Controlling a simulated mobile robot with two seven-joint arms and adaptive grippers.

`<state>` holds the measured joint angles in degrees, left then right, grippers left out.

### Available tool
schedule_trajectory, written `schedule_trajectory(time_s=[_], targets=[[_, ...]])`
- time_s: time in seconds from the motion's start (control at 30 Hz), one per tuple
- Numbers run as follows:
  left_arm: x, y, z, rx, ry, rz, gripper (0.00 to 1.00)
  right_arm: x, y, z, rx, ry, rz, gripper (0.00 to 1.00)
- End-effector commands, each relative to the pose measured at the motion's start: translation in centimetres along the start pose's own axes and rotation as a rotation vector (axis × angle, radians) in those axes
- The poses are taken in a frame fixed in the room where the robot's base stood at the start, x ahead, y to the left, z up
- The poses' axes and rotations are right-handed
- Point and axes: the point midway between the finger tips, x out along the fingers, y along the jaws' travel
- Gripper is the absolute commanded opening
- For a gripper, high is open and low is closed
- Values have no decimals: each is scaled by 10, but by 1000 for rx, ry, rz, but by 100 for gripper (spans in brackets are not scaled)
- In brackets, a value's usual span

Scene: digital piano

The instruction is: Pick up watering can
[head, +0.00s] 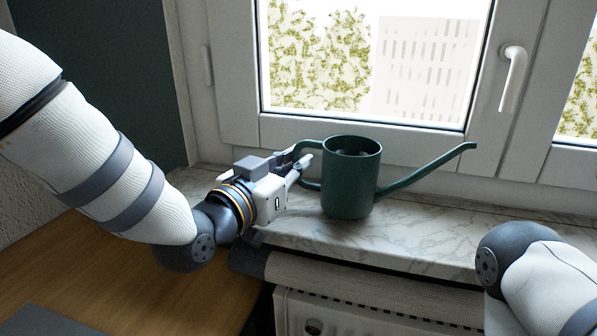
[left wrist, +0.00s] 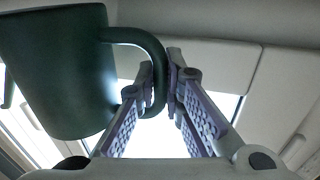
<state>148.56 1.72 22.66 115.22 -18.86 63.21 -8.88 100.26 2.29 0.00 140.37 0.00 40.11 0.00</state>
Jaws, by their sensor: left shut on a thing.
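The dark green watering can (head: 350,182) is upright on the marble windowsill, its long spout pointing right and its loop handle facing left. It also shows in the left wrist view (left wrist: 62,70), at the upper left, with its handle (left wrist: 152,55) curving between the gripper fingers. My left gripper (head: 299,162) reaches the can from the left and is shut on the handle. In the left wrist view the left gripper's fingertips (left wrist: 160,82) meet on either side of the handle. My right arm shows at the lower right, but its gripper is out of view.
The marble windowsill (head: 440,235) is clear to the right of the can. The closed window (head: 365,125) with a white handle (head: 513,78) stands close behind it. A radiator (head: 350,315) is below the sill, and a wooden desk (head: 130,280) is at the lower left.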

Motion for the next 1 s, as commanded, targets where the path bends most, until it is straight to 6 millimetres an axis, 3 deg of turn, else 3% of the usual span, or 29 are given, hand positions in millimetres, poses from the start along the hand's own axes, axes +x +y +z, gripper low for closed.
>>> schedule_trajectory(time_s=[0.67,1.0], targets=[[-35,40,-80,7,15,2,0,-32,-1,-21,-1,103,-4,40],[-63,72,-93,0,6,2,0,-33,-1,-22,-1,107,-4,40]])
